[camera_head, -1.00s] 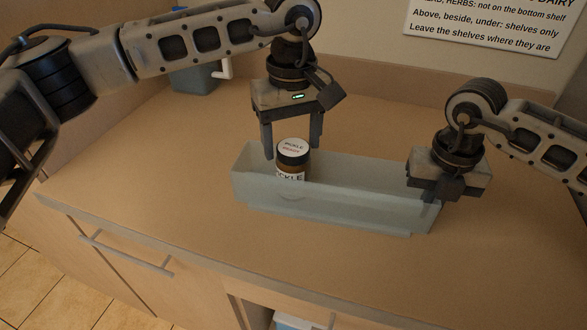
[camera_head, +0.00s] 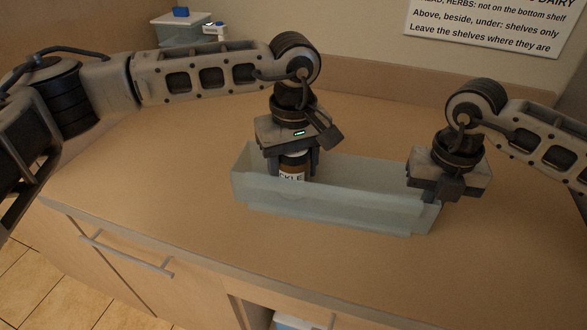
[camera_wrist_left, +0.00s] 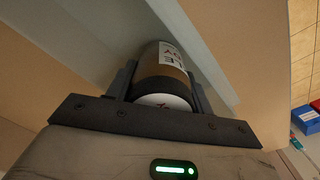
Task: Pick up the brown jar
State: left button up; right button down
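The brown jar (camera_head: 292,177) stands upright in the left part of a long pale grey-blue bin (camera_head: 350,208) on the counter. It has a white label, and its white lid shows in the left wrist view (camera_wrist_left: 165,101). My left gripper (camera_head: 292,168) is lowered over the jar from above, with one finger on each side of it. The fingers look open, with narrow gaps beside the jar. My right gripper (camera_head: 434,192) is at the bin's right end, over the wall. Its fingertips are mostly hidden, so its grip is unclear.
The counter (camera_head: 180,190) is clear around the bin. A lidded container (camera_head: 183,31) with a blue object on top stands at the back left. A sign (camera_head: 485,25) hangs on the back wall. A cupboard handle (camera_head: 125,255) juts out below the front edge.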

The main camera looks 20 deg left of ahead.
pick_arm(q)
jog(key=shift+r, duration=0.2)
notch_tip(320, 180, up, 10)
jog(key=shift+f, duration=0.1)
dwell(0.3)
pick_arm(e)
jog(key=c, duration=1.6)
grip_release()
jog(key=shift+o, duration=0.2)
jog(key=shift+r, duration=0.1)
